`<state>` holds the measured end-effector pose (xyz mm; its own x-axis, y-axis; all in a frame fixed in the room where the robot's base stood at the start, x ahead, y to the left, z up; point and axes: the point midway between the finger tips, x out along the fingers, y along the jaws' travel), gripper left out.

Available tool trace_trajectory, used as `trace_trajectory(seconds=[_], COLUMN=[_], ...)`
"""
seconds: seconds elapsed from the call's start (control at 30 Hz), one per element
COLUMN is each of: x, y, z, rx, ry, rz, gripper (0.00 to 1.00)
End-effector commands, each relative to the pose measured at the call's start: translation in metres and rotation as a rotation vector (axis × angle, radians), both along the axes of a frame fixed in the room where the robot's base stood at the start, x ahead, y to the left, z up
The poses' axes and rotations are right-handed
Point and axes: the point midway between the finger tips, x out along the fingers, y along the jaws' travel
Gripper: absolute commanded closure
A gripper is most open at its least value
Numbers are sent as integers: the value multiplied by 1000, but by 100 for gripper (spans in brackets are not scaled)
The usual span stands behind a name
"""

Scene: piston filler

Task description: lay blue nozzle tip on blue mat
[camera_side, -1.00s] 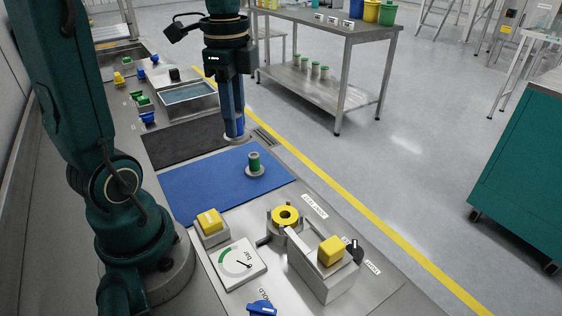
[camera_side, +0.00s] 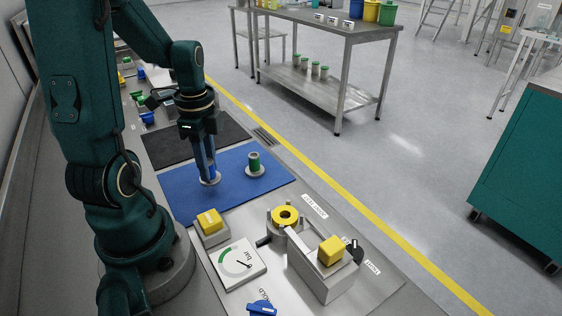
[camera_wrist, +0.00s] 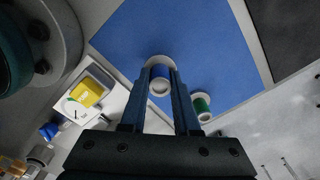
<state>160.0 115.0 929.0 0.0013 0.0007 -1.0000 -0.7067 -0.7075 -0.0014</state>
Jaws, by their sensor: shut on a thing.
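My gripper (camera_side: 207,170) is over the left part of the blue mat (camera_side: 235,196). It is shut on the blue nozzle tip (camera_side: 210,171), which has a pale round flange at its lower end. The tip is upright, with the flange at or just above the mat; I cannot tell whether it touches. In the wrist view the blue nozzle tip (camera_wrist: 160,74) sits between the two fingers (camera_wrist: 160,90), over the blue mat (camera_wrist: 200,30). The fingers partly hide the tip.
A green nozzle tip (camera_side: 254,162) stands on the mat to the right of my gripper. A dark mat (camera_side: 180,141) lies behind. A yellow button (camera_side: 210,220), a gauge (camera_side: 237,263) and a yellow ring (camera_side: 285,215) are in front. The mat's front part is clear.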

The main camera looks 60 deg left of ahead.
Motion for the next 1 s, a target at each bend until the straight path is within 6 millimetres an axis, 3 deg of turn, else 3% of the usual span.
trace_trajectory(seconds=[0.23, 0.67, 0.7, 0.77, 1.0], x=[-1, 0, 0, 0, 0], y=[-1, 0, 0, 0, 0], z=[-28, -33, -33, -33, -33], rx=[-4, -1, 0, 0, 0], ry=[4, 1, 0, 0, 0], rz=[0, 0, 0, 0, 0], gripper=[100, 100, 59, 40, 40])
